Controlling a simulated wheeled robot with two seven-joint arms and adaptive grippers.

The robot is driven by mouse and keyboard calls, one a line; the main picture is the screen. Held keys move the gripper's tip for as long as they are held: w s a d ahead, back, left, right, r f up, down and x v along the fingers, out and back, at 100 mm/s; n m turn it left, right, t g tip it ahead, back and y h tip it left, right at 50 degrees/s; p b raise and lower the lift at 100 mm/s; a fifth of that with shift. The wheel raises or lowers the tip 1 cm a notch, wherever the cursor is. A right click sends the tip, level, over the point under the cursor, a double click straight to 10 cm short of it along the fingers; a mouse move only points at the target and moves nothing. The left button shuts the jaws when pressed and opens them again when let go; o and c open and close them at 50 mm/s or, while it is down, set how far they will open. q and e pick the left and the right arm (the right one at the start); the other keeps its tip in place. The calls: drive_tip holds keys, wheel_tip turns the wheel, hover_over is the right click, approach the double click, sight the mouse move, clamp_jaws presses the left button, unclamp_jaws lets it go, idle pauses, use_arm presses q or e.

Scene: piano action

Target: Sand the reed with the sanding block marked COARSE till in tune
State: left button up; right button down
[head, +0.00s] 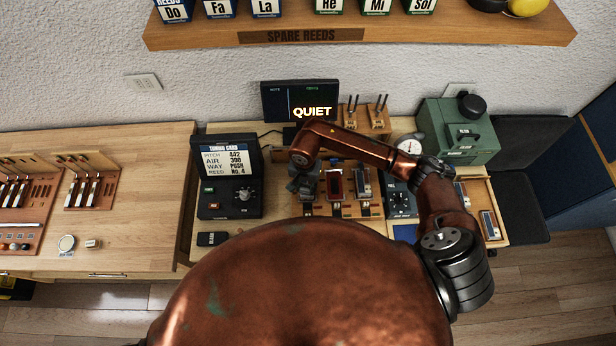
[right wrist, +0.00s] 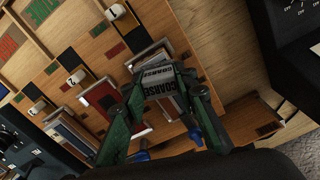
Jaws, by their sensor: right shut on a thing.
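The sanding block marked COARSE (right wrist: 152,88) is grey with dark lettering. In the right wrist view it sits between the green fingers of my right gripper (right wrist: 158,98), which is shut on it. In the head view the right gripper (head: 304,184) is over the left end of the wooden reed bench, its block hard to make out. Below the block in the wrist view is a grey-edged holder (right wrist: 150,53) by the tag 1, partly hidden; whether the block touches it, I cannot tell. A red holder (head: 335,184) stands beside it. My left gripper is not in view.
A screen (head: 313,111) reads QUIET. The tuning card display (head: 229,160) reads pitch 442, air 300, way push, reed no. 4. A round dial gauge (head: 409,146) and a green machine (head: 457,132) stand to the right. The left table has bare wood (head: 140,190).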

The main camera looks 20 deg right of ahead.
drive_tip(key=shift+d, duration=0.35)
drive_tip(key=shift+a, duration=0.6)
drive_tip(key=shift+w+a+b, duration=0.3)
drive_tip(key=shift+a+b, duration=0.15)
drive_tip(key=shift+a, duration=0.05)
drive_tip(key=shift+r+p, duration=1.3)
drive_tip(key=shift+r, duration=2.75)
